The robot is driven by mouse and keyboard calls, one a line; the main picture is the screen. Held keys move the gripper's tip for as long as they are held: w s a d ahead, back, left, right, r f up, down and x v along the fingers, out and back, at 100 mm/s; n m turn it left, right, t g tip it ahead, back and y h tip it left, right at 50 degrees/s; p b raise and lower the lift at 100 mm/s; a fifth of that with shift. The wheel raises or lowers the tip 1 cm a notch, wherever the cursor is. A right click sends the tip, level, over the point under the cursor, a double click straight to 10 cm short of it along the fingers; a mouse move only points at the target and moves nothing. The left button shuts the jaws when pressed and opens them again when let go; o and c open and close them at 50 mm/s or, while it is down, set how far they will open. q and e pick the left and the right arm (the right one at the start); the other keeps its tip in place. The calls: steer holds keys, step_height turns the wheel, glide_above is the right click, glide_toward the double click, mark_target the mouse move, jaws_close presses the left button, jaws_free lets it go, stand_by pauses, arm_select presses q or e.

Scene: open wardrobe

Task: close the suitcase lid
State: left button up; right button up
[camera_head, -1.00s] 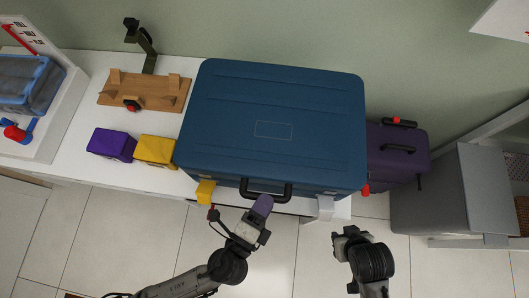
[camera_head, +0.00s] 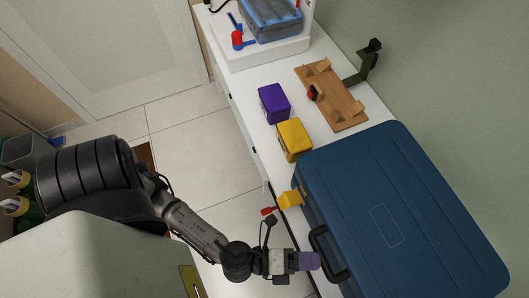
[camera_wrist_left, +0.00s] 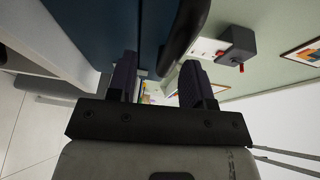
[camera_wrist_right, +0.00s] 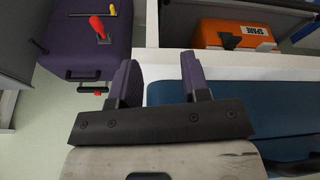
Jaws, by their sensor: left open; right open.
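The blue suitcase (camera_head: 400,215) lies on the white counter with its lid flat and down over the body; whether a gap is left at the seam cannot be told. Its black handle (camera_head: 327,254) is on the front side. In the left wrist view, the open fingers (camera_wrist_left: 160,85) are near the blue side and dark handle (camera_wrist_left: 187,30). My right gripper (camera_wrist_right: 158,80) is open and empty beside the suitcase (camera_wrist_right: 265,123), outside the head view.
A yellow box (camera_head: 294,139), a purple box (camera_head: 273,103) and a wooden stand (camera_head: 331,95) are on the counter beside the suitcase. A purple case (camera_wrist_right: 85,40) and an orange case (camera_wrist_right: 235,34) show in the right wrist view. The floor (camera_head: 200,135) before the counter is clear.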

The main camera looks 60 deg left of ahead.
arm_select(q)
steer(key=b+v, duration=0.2)
steer(key=v, duration=1)
steer(key=shift+s, duration=0.2)
steer(key=shift+a+f, duration=0.1)
